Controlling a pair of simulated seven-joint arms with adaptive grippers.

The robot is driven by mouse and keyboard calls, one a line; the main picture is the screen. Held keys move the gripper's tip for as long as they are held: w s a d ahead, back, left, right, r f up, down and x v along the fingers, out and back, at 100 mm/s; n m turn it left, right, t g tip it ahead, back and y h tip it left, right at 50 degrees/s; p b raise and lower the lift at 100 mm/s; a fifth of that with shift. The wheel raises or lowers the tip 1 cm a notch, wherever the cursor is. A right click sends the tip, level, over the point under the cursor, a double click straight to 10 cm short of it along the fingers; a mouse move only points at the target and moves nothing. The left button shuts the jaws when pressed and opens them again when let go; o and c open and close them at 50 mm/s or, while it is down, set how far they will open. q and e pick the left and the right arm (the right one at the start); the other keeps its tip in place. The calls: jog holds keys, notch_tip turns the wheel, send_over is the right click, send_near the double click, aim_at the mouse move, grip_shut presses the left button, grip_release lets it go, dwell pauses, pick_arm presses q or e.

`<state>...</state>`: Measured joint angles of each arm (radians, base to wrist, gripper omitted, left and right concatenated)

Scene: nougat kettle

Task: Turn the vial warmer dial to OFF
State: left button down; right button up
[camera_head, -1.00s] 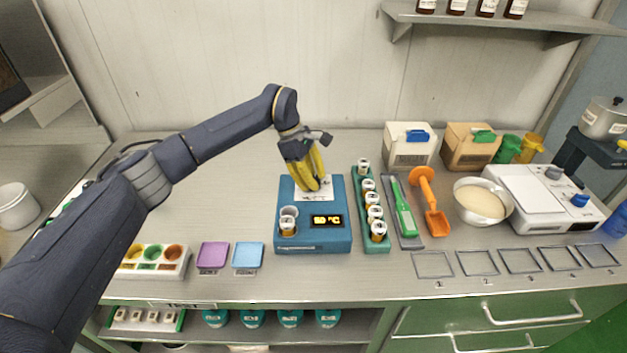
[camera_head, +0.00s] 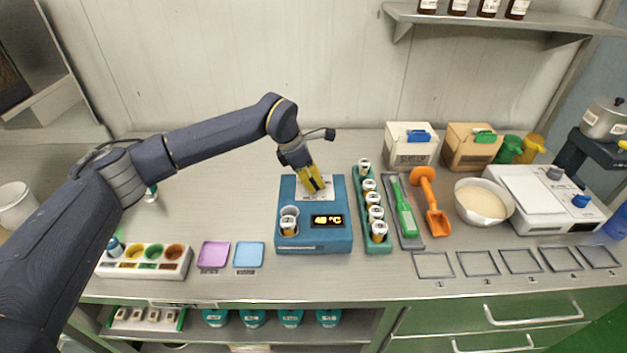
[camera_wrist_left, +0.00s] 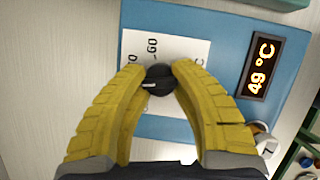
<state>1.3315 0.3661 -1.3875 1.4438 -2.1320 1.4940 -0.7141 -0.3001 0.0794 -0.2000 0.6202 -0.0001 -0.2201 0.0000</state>
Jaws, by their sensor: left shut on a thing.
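The blue vial warmer (camera_head: 335,242) stands on the bench with a white dial plate (camera_head: 301,186) and a lit display (camera_head: 327,221). In the left wrist view the display (camera_wrist_left: 260,67) reads 49 °C. My left gripper (camera_head: 315,187) points down over the plate. In the wrist view, its yellow fingers (camera_wrist_left: 160,76) are shut on the black dial (camera_wrist_left: 159,84), whose white pointer line faces the picture's left. The plate's printed marks are partly hidden by the fingers, and OFF cannot be read. A vial (camera_head: 289,224) sits in the warmer's front left. My right gripper is not in view.
A green rack of vials (camera_head: 376,246) stands close at the warmer's right, beside a green-handled tool (camera_head: 405,213) and an orange scoop (camera_head: 433,212). Purple (camera_head: 213,254) and blue (camera_head: 249,254) trays lie to the left. The bench behind the warmer is clear.

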pick_arm(q)
jog(key=n, duration=0.1)
jog(key=n+t, duration=0.1)
jog(key=n, duration=0.1)
jog(key=n+y, duration=0.1)
jog(key=n, duration=0.1)
jog(key=shift+s+d+t, duration=0.1)
jog(key=shift+d+t, duration=0.15)
jog(key=shift+t, duration=0.15)
jog(key=n, duration=0.2)
jog(key=n+t+y, duration=0.1)
jog(key=n, duration=0.2)
jog(key=shift+r+y, duration=0.1)
jog(key=shift+y, duration=0.2)
jog(key=shift+n, duration=0.4)
jog(key=c, duration=1.2)
grip_release()
jog(key=shift+w, duration=0.2)
jog(key=shift+o, duration=1.3)
jog(key=shift+a, duration=0.1)
jog(key=shift+s, duration=0.1)
jog(key=v, duration=1.1)
jog(key=shift+s+r, duration=0.25)
jog(key=shift+r, duration=0.1)
